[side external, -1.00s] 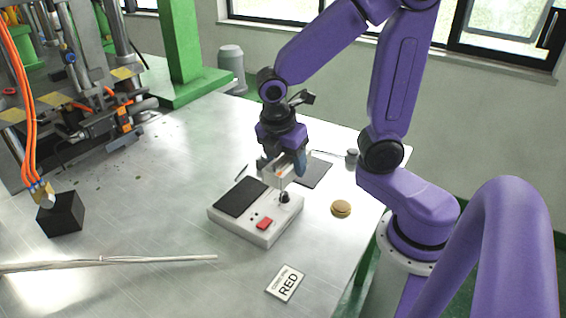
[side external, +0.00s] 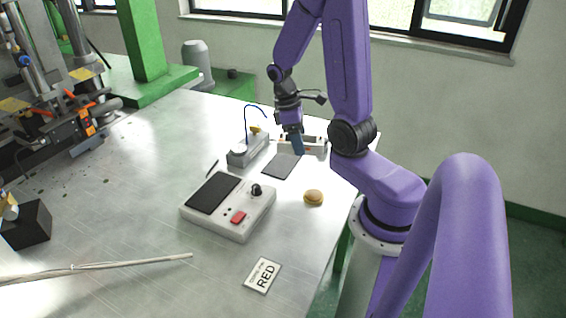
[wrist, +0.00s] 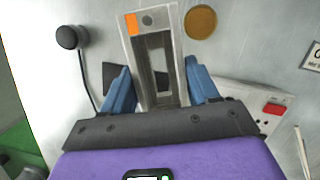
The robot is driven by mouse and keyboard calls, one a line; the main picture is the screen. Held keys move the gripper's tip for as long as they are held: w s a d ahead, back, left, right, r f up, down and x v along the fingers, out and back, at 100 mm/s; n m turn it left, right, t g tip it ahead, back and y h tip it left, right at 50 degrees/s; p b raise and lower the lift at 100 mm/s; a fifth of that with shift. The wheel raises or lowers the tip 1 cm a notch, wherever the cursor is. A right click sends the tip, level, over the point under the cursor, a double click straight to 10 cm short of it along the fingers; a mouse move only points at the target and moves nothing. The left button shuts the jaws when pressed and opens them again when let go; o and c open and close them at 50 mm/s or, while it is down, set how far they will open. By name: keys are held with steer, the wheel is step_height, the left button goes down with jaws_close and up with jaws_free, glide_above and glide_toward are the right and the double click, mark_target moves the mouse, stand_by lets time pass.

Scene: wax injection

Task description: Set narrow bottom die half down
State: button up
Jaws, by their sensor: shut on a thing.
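The narrow bottom die half (wrist: 137,50) is a pale metal block with a long dark slot and an orange patch at one end. In the wrist view it lies between the blue fingers of my gripper (wrist: 157,92), which is shut on it. In the side view my gripper (side external: 298,151) points down at the back right of the table, by the dark mat (side external: 280,166). The die half (side external: 314,146) shows there just right of the fingers, partly hidden by them. I cannot tell whether it touches the table.
A white device with a black plate and red button (side external: 238,217) stands in front. A grey box with a blue cord (side external: 240,157) is left of the mat. The table's left middle is open.

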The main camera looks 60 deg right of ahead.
steer(key=s+d+f+m+y, duration=0.1)
steer(key=s+d+m, duration=0.1)
steer(key=s+m, duration=0.1)
steer(key=s+d+f+m+y, duration=0.1)
steer(key=s+d+f+m, duration=0.1)
steer(key=s+d+m, duration=0.1)
steer(key=s+d+f+m, duration=0.2)
steer(key=s+d+m, duration=0.1)
steer(key=s+m, duration=0.2)
steer(key=shift+s+y, duration=0.4)
steer(key=shift+s, duration=0.15)
steer(key=s+f+m+t+y, duration=0.1)
steer(key=s+f+m, duration=0.1)
steer(key=s+m, duration=0.4)
steer(key=m+t, duration=0.2)
steer(key=m, duration=0.3)
glide_toward(282, 163)
steer(key=x, duration=0.5)
steer(key=shift+w+f, duration=0.1)
steer(key=shift+f, duration=0.45)
steer(key=shift+f, duration=0.15)
steer(key=o, duration=1.4)
